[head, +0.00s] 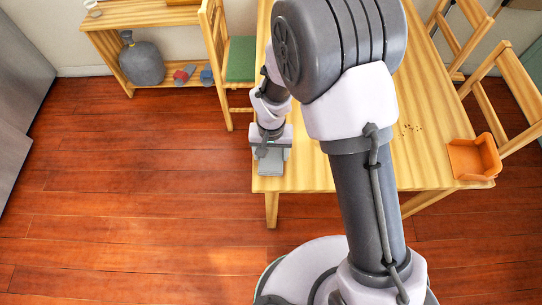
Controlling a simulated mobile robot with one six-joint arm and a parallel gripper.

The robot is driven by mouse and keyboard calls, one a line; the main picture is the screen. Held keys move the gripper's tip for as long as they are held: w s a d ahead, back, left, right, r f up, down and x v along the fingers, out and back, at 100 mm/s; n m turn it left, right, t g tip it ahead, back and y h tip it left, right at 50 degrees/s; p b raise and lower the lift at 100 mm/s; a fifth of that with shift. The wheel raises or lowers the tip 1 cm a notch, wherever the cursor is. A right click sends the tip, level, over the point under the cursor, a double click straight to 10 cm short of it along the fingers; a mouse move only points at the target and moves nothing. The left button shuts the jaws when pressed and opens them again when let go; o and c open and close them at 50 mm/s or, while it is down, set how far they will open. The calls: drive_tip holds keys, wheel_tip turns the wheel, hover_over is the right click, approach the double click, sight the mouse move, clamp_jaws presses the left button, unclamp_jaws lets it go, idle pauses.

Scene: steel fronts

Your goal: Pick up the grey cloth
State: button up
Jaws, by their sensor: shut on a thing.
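The grey cloth (270,164) shows as a small flat grey piece at the near left corner of the wooden table (430,150). My gripper (270,150) is right at it, pointing down, and is shut on the cloth. The gripper and wrist hide part of the cloth. I cannot tell whether the cloth still touches the tabletop.
An orange open container (473,157) stands at the table's right corner, with dark crumbs (411,129) left of it. Wooden chairs (243,60) stand around the table. A low shelf (108,48) with a grey vase (141,62) is at the back left. The left floor is clear.

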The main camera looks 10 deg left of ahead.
sight(271, 155)
drive_tip(key=shift+r+p, duration=0.4)
drive_tip(key=shift+r, duration=0.2)
wheel_tip(271, 155, up, 3)
drive_tip(key=shift+f+p, duration=0.2)
drive_tip(key=shift+p, duration=0.5)
drive_tip(key=s+d+p, duration=0.1)
drive_tip(key=s+d, duration=0.3)
drive_tip(key=s, duration=0.3)
drive_tip(key=s+d+r+p, duration=0.1)
drive_tip(key=s+d, duration=0.3)
drive_tip(key=s, duration=0.3)
drive_tip(key=shift+r, duration=0.15)
